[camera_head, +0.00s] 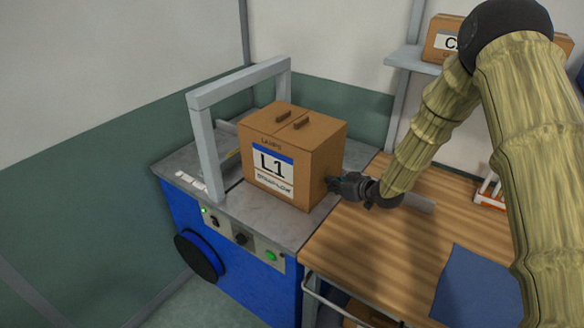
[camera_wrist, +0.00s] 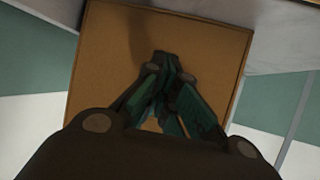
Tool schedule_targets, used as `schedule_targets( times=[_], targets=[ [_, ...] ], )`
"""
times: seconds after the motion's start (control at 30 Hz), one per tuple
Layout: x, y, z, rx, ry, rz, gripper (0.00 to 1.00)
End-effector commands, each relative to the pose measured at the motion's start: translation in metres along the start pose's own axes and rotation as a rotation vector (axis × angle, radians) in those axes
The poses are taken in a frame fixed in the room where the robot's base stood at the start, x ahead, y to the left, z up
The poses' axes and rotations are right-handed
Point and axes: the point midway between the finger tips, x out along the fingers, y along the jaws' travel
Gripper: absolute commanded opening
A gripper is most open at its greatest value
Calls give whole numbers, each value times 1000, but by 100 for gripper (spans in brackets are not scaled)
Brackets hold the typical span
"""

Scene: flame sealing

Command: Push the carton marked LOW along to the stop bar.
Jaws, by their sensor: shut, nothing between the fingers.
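A brown carton (camera_head: 295,155) stands upright on the grey metal top of a blue machine. Its label reads L1 with a blue band; I cannot read LOW on it. My gripper (camera_head: 331,184) is shut and empty, its fingertips at the carton's right side, touching or almost touching. In the wrist view the shut fingertips (camera_wrist: 168,66) are in front of the plain brown carton face (camera_wrist: 215,50). A grey arch frame (camera_head: 207,150) stands over the machine at the carton's left. A short grey bar (camera_head: 224,127) shows behind its post; I cannot tell whether it is the stop bar.
The blue machine (camera_head: 225,265) has a control panel (camera_head: 241,238) and a black wheel on its front. A wooden table (camera_head: 385,240) adjoins it at right, with a blue mat (camera_head: 476,287). Another carton (camera_head: 443,38) sits on a shelf behind my arm. Bare metal top shows before the carton.

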Motion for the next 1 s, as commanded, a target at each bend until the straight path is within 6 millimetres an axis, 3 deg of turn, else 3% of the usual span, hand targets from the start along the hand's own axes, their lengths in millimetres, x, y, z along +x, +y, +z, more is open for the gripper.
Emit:
schedule_targets(
  times=[1.0],
  targets=[
    [47, -14, -24, -1, 1, -1, 0]
  ],
)
